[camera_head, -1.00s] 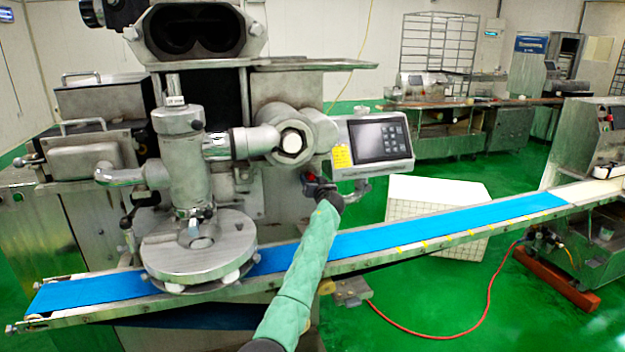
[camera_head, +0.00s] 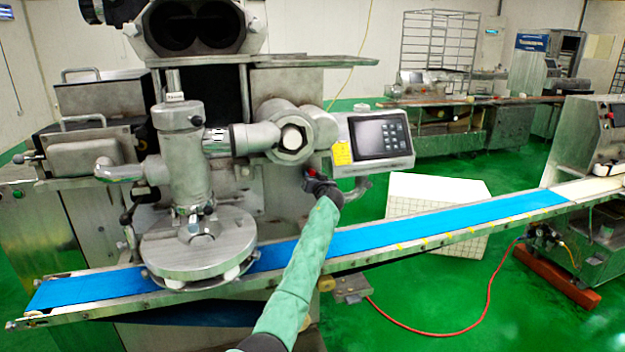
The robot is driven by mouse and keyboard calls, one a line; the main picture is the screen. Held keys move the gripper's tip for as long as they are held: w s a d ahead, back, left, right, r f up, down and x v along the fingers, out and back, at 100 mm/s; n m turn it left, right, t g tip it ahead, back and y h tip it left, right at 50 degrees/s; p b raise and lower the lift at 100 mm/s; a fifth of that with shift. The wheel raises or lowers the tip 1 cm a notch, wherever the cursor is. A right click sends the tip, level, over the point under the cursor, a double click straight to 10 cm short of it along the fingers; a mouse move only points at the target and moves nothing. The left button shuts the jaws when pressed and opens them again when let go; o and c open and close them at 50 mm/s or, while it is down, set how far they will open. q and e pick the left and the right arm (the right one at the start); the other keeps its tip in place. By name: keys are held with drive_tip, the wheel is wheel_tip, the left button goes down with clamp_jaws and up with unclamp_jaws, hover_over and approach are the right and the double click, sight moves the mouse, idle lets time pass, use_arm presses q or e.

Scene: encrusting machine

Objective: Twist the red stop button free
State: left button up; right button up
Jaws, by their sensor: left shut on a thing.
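The red stop button (camera_head: 311,172) shows as a small red patch on the machine's front, below the large round pipe fitting and left of the control screen. My left gripper (camera_head: 313,181) is at the button, at the end of my green-sleeved arm that reaches up from the bottom of the view. It is shut on the button. The gripper's dark body hides most of the button and the fingertips. My right gripper is not in the view.
The control screen (camera_head: 378,139) sits just right of the gripper. The round metal head (camera_head: 199,245) stands over the belt at left.

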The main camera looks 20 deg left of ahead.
use_arm(q)
drive_tip(key=m+b, duration=0.1)
drive_tip(key=m, duration=0.2)
drive_tip(key=shift+r+m+b, duration=0.1)
drive_tip(key=shift+m+b, duration=0.2)
drive_tip(key=shift+m, duration=0.7)
drive_tip(key=shift+r+m, duration=0.1)
drive_tip(key=shift+m, duration=0.8)
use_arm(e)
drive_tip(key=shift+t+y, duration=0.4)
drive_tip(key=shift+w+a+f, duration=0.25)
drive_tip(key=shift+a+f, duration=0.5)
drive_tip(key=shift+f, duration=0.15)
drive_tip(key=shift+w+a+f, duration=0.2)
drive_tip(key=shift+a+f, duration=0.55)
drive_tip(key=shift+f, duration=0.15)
use_arm(q)
drive_tip(key=shift+a, duration=0.1)
drive_tip(key=o, duration=0.8)
drive_tip(key=shift+o, duration=0.9)
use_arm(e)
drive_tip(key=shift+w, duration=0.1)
